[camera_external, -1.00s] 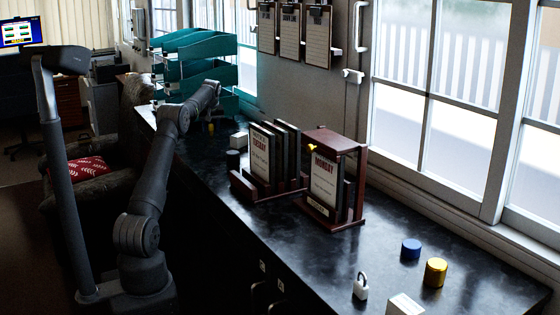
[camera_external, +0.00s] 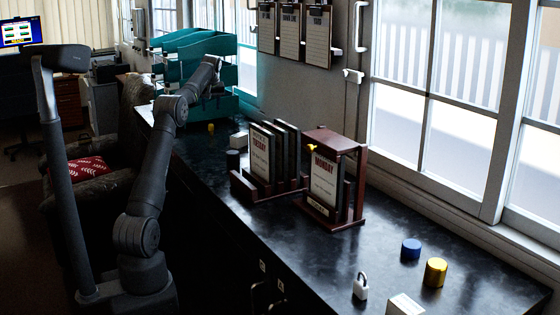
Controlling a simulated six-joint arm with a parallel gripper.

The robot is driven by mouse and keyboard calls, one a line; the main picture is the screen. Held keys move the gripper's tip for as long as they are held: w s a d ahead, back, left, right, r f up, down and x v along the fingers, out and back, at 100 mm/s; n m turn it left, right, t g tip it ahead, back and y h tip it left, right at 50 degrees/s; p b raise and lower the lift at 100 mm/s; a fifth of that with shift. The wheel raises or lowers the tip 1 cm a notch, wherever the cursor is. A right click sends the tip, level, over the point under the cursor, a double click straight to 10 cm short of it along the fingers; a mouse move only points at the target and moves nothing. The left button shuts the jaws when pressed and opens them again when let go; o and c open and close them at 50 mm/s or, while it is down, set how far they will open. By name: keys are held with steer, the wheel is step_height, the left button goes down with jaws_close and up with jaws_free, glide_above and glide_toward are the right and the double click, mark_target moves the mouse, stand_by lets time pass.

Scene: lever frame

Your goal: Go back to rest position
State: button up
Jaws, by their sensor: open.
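My gripper (camera_external: 216,95) is at the end of my raised arm, in front of the teal tray stack at the back of the counter. It is small and dark here; it appears open, and I see nothing held in it. My arm reaches up and away from its base at the lower left. The wooden lever frame (camera_external: 342,152) stands on the counter, with a MONDAY board (camera_external: 323,180) in it and a small yellow part (camera_external: 312,147) at its top. My gripper is well apart from it.
The teal trays (camera_external: 185,45) stand close behind my gripper. A rack of boards, front one marked TUESDAY (camera_external: 261,155), stands left of the frame. A blue cylinder (camera_external: 411,249), gold cylinder (camera_external: 435,272) and padlock (camera_external: 361,288) sit at right. The black counter (camera_external: 310,250) has free room in front.

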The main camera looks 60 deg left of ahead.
mark_target(211, 124)
steer(key=shift+f, duration=0.1)
steer(key=x, duration=1.1)
steer(key=shift+a+f, duration=0.1)
steer(key=shift+f, duration=0.2)
steer(key=shift+a, duration=0.15)
steer(key=shift+r, duration=1.5)
